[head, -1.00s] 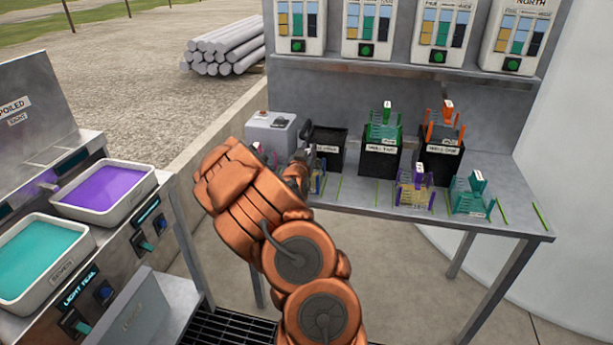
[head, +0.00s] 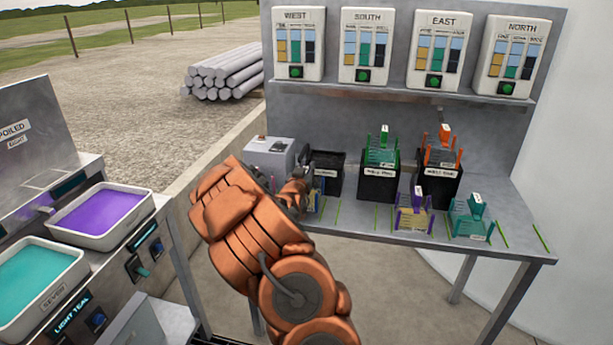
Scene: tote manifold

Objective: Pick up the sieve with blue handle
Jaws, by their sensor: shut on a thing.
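My gripper (head: 302,176) is at the left part of the grey workbench, seen from behind, with its fingers largely hidden by my copper arm. It is shut on a small sieve (head: 316,203), of which only a yellowish and bluish edge shows beside the gripper. This appears to be the sieve with blue handle, but the handle itself is hidden. I cannot tell whether the sieve touches the bench.
A purple-handled sieve (head: 415,219) and a teal one (head: 470,222) stand on the bench (head: 520,240) to the right. Black bins hold a green sieve (head: 381,152) and an orange one (head: 442,152). An empty-looking black bin (head: 328,178) and grey box (head: 268,160) are close to my gripper.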

